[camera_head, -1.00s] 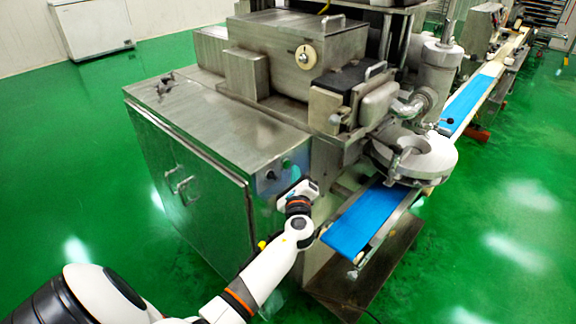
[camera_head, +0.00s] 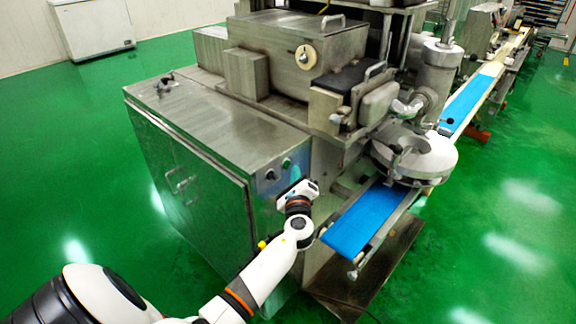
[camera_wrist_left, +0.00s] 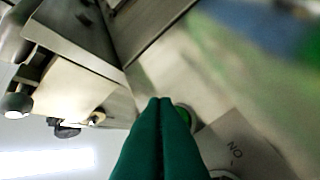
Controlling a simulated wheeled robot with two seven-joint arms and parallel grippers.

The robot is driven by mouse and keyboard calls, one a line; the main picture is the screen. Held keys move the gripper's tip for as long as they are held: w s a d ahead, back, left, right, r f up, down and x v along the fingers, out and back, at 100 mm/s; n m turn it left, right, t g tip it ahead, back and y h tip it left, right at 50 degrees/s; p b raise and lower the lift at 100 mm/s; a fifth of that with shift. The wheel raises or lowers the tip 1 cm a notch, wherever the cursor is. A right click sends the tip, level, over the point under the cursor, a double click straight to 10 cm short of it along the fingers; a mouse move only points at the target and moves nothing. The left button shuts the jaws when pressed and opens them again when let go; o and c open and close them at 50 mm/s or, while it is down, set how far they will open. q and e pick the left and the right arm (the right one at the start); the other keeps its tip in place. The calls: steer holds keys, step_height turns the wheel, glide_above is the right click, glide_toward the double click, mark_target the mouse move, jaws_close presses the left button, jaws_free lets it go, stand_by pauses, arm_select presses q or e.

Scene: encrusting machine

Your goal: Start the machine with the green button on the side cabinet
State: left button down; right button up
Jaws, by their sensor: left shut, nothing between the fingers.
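The side cabinet (camera_head: 222,205) is a stainless steel box in the head view, with double doors on its left face and controls on its narrow front face. My left gripper (camera_head: 297,191) is up against that front face, below the controls; its fingers are hidden there. In the left wrist view its dark green fingers (camera_wrist_left: 160,103) are together and empty. A green button (camera_wrist_left: 184,116) shows partly just behind and right of the fingertips, beside a label with the letters "NO". I cannot tell whether the tips touch it. My right gripper is not in view.
A dark knob (camera_head: 270,175) and a small dark greenish control (camera_head: 287,162) sit on the cabinet above my gripper. A blue conveyor belt (camera_head: 362,222) runs close on the right.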

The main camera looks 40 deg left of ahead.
arm_select(q)
steer(key=shift+a, duration=0.4)
steer(key=shift+a, duration=0.4)
stand_by(0.8)
steer(key=shift+d, duration=0.9)
steer(key=d, duration=0.4)
steer(key=shift+s+d+b, duration=0.25)
steer(key=shift+d+b, duration=0.1)
steer(key=shift+d, duration=0.05)
